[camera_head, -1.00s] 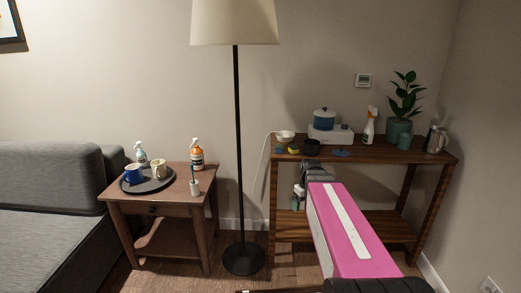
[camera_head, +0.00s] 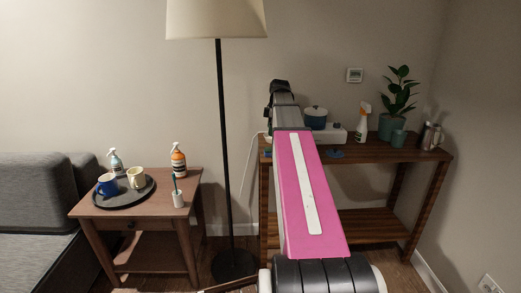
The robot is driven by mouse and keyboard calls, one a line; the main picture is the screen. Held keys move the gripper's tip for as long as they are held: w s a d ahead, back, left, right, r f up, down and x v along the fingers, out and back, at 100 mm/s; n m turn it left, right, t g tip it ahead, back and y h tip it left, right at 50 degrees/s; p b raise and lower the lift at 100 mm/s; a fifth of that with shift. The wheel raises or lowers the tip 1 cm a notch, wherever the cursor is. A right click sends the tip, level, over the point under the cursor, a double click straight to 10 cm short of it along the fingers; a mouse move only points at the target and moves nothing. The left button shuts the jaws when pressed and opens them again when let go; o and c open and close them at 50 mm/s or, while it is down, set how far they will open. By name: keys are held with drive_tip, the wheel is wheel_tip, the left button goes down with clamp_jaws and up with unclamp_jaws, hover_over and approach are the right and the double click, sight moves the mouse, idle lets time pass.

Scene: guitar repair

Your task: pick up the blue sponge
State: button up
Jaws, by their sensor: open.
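A small blue patch, likely the blue sponge (camera_head: 267,153), shows at the left end of the wooden shelf top (camera_head: 375,152), just left of my arm. Most of it is hidden by my arm. My gripper (camera_head: 280,88) is raised above the left part of the shelf, up and to the right of the blue patch and apart from it. The gripper is open; its fingertips are hard to make out from behind.
A blue pot (camera_head: 316,117) on a white box, a flat blue item (camera_head: 335,154), a spray bottle (camera_head: 362,122), a plant (camera_head: 398,100) and a metal jug (camera_head: 430,136) stand on the shelf. A floor lamp (camera_head: 222,150) stands left; a side table (camera_head: 150,215) holds a tray.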

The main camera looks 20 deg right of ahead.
sight(269, 149)
drive_tip(key=shift+w+a+f, duration=0.1)
drive_tip(key=shift+a+f, duration=0.1)
drive_tip(key=shift+f, duration=1.55)
drive_tip(key=shift+w+a+f, duration=0.1)
drive_tip(key=shift+a+f, duration=0.15)
drive_tip(key=shift+f, duration=1.5)
drive_tip(key=shift+w+a+f, duration=0.1)
drive_tip(key=shift+a+f, duration=0.1)
drive_tip(key=shift+f, duration=1.55)
drive_tip(key=c, duration=1)
